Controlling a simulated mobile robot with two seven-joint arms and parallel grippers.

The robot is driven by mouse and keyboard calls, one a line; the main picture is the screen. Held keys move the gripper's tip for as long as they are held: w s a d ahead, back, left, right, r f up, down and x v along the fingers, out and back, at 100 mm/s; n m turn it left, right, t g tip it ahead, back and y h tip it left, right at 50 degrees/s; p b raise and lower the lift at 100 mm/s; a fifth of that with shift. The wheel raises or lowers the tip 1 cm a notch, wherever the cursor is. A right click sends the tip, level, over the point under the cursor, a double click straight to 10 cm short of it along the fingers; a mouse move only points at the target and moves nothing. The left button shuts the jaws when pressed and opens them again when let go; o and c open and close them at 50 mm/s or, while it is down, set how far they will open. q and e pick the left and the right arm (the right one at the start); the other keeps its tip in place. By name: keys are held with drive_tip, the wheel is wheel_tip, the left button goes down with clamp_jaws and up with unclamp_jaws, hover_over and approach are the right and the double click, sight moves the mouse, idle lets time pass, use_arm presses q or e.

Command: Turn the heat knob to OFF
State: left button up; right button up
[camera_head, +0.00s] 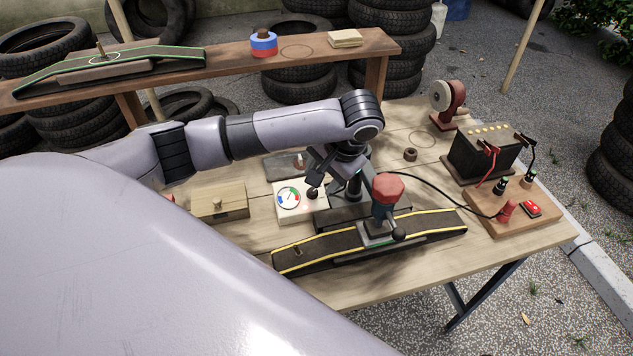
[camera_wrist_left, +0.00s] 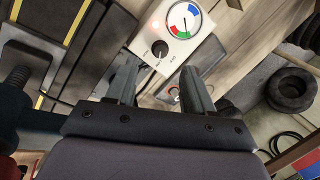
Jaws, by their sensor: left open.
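The heat knob (camera_wrist_left: 160,48) is a round black knob on a white control box (camera_wrist_left: 172,30) with a blue, green and red dial gauge (camera_wrist_left: 184,19). Small lettering beside the knob is too small to read. In the head view the box (camera_head: 300,210) sits on the wooden table, with the gauge (camera_head: 289,197) to the left of the knob (camera_head: 312,193). My left gripper (camera_head: 318,180) is just above the knob. In the left wrist view its two fingers (camera_wrist_left: 158,70) are apart and empty, with the knob just beyond the gap between them. My right gripper is out of view.
A battery (camera_head: 482,152) with cables is at right. A shelf (camera_head: 225,58) runs behind my arm.

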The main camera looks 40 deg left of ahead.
sight(314, 190)
use_arm(q)
drive_tip(key=shift+x, duration=2.75)
clamp_jaws()
